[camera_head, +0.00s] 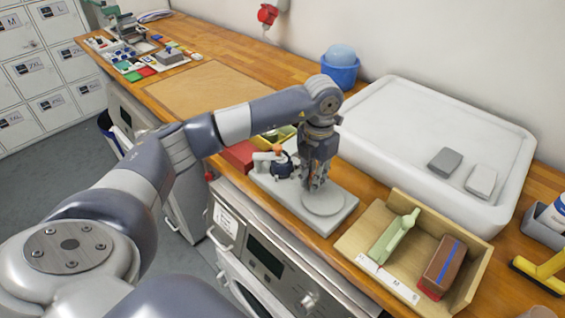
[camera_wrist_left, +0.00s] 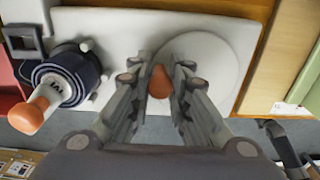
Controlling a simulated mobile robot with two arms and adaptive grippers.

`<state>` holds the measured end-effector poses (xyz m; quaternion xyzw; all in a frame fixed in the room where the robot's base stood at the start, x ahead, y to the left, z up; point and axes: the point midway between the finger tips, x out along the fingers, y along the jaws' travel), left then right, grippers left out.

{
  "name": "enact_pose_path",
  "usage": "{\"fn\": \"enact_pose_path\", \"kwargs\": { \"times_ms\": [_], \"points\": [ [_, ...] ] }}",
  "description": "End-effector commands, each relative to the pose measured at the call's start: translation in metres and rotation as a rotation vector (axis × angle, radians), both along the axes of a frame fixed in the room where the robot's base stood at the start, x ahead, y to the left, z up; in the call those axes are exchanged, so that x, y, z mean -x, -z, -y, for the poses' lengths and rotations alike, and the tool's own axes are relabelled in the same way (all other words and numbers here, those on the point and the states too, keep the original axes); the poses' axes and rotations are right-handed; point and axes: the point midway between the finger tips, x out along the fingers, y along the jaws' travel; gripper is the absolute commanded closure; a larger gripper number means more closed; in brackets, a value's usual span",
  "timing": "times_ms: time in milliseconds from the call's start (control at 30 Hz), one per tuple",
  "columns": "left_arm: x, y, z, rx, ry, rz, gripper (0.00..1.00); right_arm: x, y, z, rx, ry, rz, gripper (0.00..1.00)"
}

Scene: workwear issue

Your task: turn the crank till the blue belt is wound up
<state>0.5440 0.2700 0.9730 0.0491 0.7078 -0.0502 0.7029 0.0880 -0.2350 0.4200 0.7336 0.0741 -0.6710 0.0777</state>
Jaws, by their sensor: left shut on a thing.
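The winder is a light grey base plate (camera_head: 335,221) on the counter, with a dark blue belt roll (camera_head: 284,165) at its far left end and a pale round disc (camera_head: 322,203) at its near right end. My left gripper (camera_head: 317,186) points down over the plate at the disc's edge. The belt roll (camera_wrist_left: 68,78) shows there too, with a second orange-tipped handle (camera_wrist_left: 29,117). How much belt is wound I cannot tell.
A wooden box (camera_head: 475,275) with a green piece and a brown block stands right of the winder. A large white tray (camera_head: 420,120) with two grey blocks lies behind. A red box (camera_head: 238,156) is left of the roll. The appliance front (camera_head: 270,255) drops away below.

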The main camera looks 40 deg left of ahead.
Motion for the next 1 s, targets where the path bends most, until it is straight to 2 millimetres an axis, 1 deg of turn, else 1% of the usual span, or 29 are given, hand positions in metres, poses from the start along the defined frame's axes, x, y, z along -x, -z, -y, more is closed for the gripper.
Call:
{"fn": "enact_pose_path", "kwargs": {
  "times_ms": [33, 100, 433, 600, 767, 1000],
  "points": [
    [0.003, -0.005, -0.005, -0.005, -0.003, 0.006, 0.93, 0.000, -0.002, 0.000, 0.000, 0.000, 0.000, 0.78],
    [0.008, -0.006, -0.008, -0.006, -0.004, 0.007, 0.93, 0.000, -0.003, 0.000, 0.000, 0.000, 0.000, 0.78],
    [0.032, -0.001, -0.008, -0.009, -0.006, 0.003, 0.93, 0.000, -0.002, 0.000, 0.000, 0.000, 0.000, 0.78],
    [0.046, 0.006, -0.004, -0.010, -0.005, -0.003, 0.93, 0.000, 0.000, 0.000, 0.000, 0.000, 0.000, 0.78],
    [0.050, 0.008, 0.000, -0.011, -0.004, -0.006, 0.93, 0.000, 0.000, 0.000, 0.000, 0.000, 0.000, 0.78],
    [0.063, 0.012, 0.015, -0.008, -0.001, -0.008, 0.93, 0.000, 0.001, 0.000, 0.000, 0.000, 0.000, 0.78]
  ]
}}
